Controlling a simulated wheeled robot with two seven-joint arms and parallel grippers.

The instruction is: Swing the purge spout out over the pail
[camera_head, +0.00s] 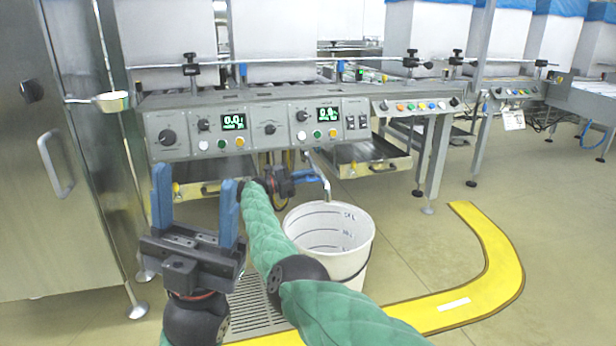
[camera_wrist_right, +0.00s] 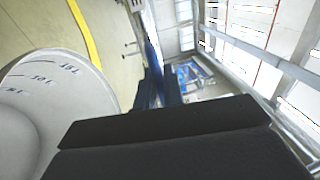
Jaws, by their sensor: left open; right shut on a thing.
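The white pail (camera_head: 352,268) stands on the floor below the control panel, with dark level marks inside. It also shows at the left of the right wrist view (camera_wrist_right: 60,95). The purge spout (camera_head: 320,170) is a grey bent tube coming from under the panel. Its down-turned end appears above the back part of the pail's opening. My right gripper (camera_head: 306,175) is shut on the spout, its blue fingers beside the bend. The exact grip is too small to see, and the wrist view does not show it clearly. My left gripper (camera_head: 195,192) is open and empty, fingers up, left of the pail.
The control panel (camera_head: 265,128) with knobs, buttons and green displays runs above the spout. A steel cabinet (camera_head: 50,150) stands at left, with a small cup (camera_head: 112,102) on a bracket. A floor grate (camera_head: 252,305) and a yellow floor line (camera_head: 490,250) lie near the pail. Floor at right is clear.

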